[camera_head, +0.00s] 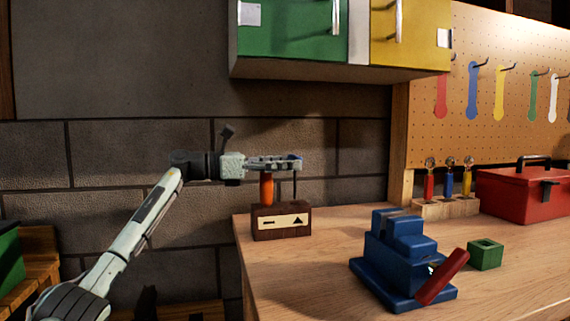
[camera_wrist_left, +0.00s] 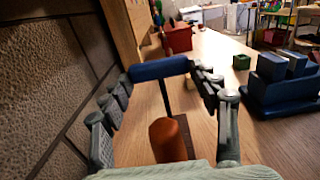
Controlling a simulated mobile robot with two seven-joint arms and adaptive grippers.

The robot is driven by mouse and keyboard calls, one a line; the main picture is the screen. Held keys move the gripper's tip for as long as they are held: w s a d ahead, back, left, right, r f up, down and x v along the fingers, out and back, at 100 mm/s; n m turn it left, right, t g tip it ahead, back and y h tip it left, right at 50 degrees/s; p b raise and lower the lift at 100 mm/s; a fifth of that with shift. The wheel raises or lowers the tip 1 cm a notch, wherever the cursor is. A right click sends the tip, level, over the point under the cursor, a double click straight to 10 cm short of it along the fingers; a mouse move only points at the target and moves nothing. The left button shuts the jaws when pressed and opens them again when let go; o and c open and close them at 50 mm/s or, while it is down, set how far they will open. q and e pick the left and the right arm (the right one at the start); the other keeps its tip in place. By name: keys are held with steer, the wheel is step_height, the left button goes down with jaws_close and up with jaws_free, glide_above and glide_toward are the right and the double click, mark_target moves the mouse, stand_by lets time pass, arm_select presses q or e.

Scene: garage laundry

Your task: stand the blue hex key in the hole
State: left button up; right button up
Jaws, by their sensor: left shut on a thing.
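My left gripper (camera_head: 290,163) reaches in level from the left above the dark brown block (camera_head: 262,236). It is shut on the blue hex key (camera_head: 299,160). In the left wrist view the key's blue handle (camera_wrist_left: 158,69) lies crosswise between the fingertips, and its thin dark shaft hangs down. In the head view the shaft is above the block's right part, over the triangle mark on the pale front plate. I cannot tell whether its tip touches the block, and the hole is hidden. An orange handle (camera_head: 266,189) stands upright in the block's left part. My right gripper is not in view.
A blue stepped vise (camera_head: 390,258) with a red handle (camera_head: 443,277) and a green square block (camera_head: 485,254) stand to the right. Behind are a wooden rack (camera_head: 445,208) and a red toolbox (camera_head: 520,195). Cabinets (camera_head: 300,30) hang above; a block wall is behind.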

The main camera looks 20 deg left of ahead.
mark_target(284, 204)
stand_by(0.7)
arm_select(q)
steer(key=shift+f+b, duration=2.7)
steer(key=shift+f, duration=1.7)
steer(key=o, duration=1.2)
steer(key=shift+a, duration=0.1)
steer(key=v, duration=1.2)
